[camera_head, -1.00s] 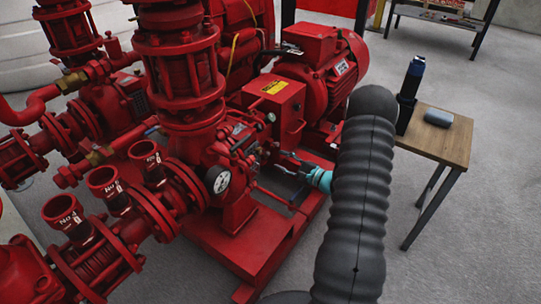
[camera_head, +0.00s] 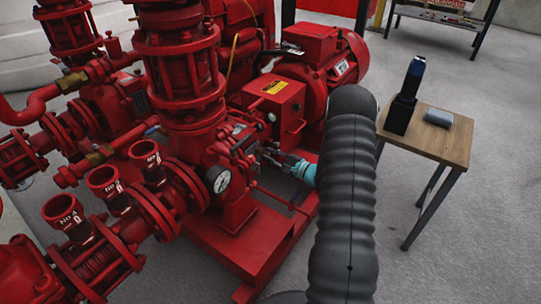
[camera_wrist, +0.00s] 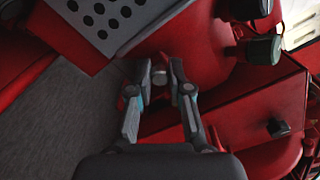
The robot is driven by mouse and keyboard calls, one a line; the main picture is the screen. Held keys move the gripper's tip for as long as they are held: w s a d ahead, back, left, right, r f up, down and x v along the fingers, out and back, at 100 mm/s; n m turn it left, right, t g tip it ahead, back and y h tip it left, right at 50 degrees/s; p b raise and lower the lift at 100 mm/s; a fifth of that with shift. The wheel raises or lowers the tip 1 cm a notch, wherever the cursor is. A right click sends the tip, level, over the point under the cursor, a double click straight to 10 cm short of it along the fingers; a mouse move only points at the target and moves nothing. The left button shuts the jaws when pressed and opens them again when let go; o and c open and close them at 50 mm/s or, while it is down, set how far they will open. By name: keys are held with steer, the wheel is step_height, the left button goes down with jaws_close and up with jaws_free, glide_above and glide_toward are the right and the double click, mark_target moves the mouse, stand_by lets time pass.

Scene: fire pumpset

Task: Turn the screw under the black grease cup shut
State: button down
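My gripper (camera_wrist: 160,77) reaches down to the red pump, its two fingers parted. A small grey round knob (camera_wrist: 159,77), perhaps the screw, shows between the fingertips; I cannot tell whether they touch it. In the head view my gripper (camera_head: 268,157) is close to the pump's right side, below the red box with the yellow label. A dark cup with a greenish rim (camera_wrist: 264,50), possibly a grease cup, is to the right of the fingers in the wrist view. Another dark rounded part (camera_wrist: 246,8) is at the top edge. In the head view the screw cannot be made out.
A perforated grey plate (camera_wrist: 112,18) lies left of the fingers. The red motor (camera_head: 325,70) and pressure gauge (camera_head: 218,179) are close by. A wooden table (camera_head: 452,145) at the right bears a black holder (camera_head: 399,114) and a grey-blue item (camera_head: 438,118). Grey floor is free at right.

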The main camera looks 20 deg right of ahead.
steer(key=shift+m, duration=0.4)
steer(key=m, duration=0.3)
steer(key=shift+m, duration=0.4)
steer(key=m, duration=0.5)
steer(key=shift+r+p, duration=0.1)
steer(key=shift+p, duration=0.2)
steer(key=shift+m+p, duration=1.55)
steer(key=shift+m, duration=3.65)
steer(key=c, duration=1.1)
jaws_free()
